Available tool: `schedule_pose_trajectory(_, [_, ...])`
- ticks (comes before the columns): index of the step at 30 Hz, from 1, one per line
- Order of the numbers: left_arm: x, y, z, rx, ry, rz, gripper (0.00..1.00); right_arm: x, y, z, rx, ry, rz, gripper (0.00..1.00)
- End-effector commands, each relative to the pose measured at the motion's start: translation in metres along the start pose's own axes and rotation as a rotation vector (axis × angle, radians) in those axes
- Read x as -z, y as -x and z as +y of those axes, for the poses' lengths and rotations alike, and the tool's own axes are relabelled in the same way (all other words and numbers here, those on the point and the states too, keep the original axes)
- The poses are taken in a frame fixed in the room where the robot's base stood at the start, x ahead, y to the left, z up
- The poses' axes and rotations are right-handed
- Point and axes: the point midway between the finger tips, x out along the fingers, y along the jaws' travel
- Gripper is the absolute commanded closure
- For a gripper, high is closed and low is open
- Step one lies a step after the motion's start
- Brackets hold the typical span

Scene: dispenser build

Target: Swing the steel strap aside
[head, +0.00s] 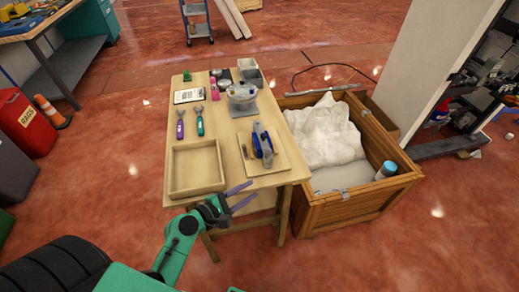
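On the wooden table (222,146), a blue device with grey parts (263,146) stands on a light wooden board (279,160) near the right edge. I cannot make out a steel strap for certain; a grey upright piece on the blue device may be it, but it is too small to tell. My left gripper (250,194) is at the table's front edge, to the lower left of the board and apart from it. Its two purple fingers are spread, with nothing between them. My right gripper is not in view.
An empty wooden tray (172,171) sits at the table's front left. Two hand tools, a clipboard (188,96) and a white bowl-like item (241,91) lie farther back. An open wooden crate (350,205) with white wrapping stands close on the right.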

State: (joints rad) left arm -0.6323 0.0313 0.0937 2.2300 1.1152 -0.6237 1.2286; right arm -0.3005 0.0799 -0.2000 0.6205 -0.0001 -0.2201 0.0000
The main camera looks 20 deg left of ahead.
Motion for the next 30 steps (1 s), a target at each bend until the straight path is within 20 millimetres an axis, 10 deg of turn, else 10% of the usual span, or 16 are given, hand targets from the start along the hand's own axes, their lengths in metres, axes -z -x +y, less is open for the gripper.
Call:
schedule_pose_trajectory(7, [0.001, 0.021, 0.069, -0.357, 0.802, -0.142, 0.63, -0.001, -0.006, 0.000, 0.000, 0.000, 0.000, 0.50])
schedule_pose_trajectory(30, [0.003, -0.112, 0.126, -0.369, 0.837, -0.150, 0.63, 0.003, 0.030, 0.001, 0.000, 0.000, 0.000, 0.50])
